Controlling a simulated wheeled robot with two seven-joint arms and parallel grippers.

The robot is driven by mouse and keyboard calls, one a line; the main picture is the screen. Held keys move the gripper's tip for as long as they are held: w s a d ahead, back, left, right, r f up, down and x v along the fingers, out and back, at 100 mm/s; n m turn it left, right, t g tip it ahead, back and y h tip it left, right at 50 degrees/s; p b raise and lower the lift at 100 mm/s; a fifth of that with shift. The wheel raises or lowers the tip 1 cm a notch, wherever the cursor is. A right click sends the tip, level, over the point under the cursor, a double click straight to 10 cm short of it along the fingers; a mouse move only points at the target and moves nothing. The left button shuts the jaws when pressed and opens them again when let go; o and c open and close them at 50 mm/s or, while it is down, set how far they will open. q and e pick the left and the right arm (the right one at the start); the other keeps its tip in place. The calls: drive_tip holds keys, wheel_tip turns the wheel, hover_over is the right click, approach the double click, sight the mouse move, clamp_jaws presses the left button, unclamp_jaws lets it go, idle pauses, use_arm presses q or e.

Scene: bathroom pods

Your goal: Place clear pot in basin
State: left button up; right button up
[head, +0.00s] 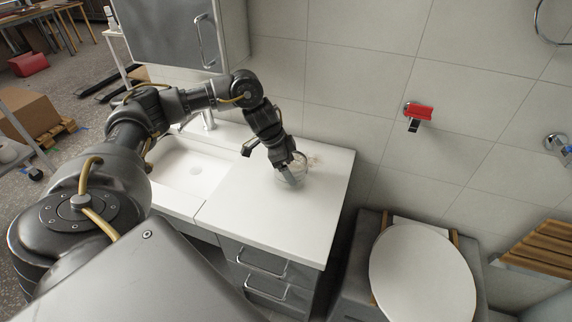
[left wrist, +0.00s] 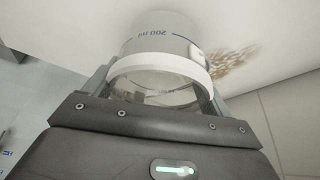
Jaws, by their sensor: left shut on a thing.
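The clear pot (left wrist: 158,42) is a see-through cylinder with blue volume marks and a pale band. In the left wrist view it sits between the fingers of my left gripper (left wrist: 160,88), which is shut on it. In the head view my left gripper (head: 292,174) is over the white counter right of the basin, and the pot (head: 284,184) shows faintly at its tips. I cannot tell whether the pot touches the counter. The white basin (head: 193,170) is left of the gripper, partly behind my arm. My right gripper is not in view.
The counter (head: 290,225) has bare room in front of the gripper. A faucet (head: 208,120) stands behind the basin. A grey cabinet (head: 165,35) hangs above. A toilet (head: 422,272) stands to the right, and a red-handled fixture (head: 418,112) is on the tiled wall.

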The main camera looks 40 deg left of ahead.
use_arm(q)
wheel_tip(320, 180, up, 3)
drive_tip(key=shift+s+d+f, duration=0.1)
drive_tip(key=shift+d+f, duration=0.05)
drive_tip(key=s+d+r+p, duration=0.1)
drive_tip(key=s+d+r, duration=0.7)
drive_tip(key=s, duration=0.3)
drive_tip(key=shift+r, duration=0.7)
drive_tip(key=w+d+f+m, duration=0.1)
drive_tip(key=w+d+f, duration=0.2)
drive_tip(key=d, duration=0.6)
drive_tip(key=shift+x, duration=0.95)
drive_tip(key=shift+s+f, duration=0.1)
drive_tip(key=shift+s, duration=0.05)
drive_tip(key=shift+a, duration=0.1)
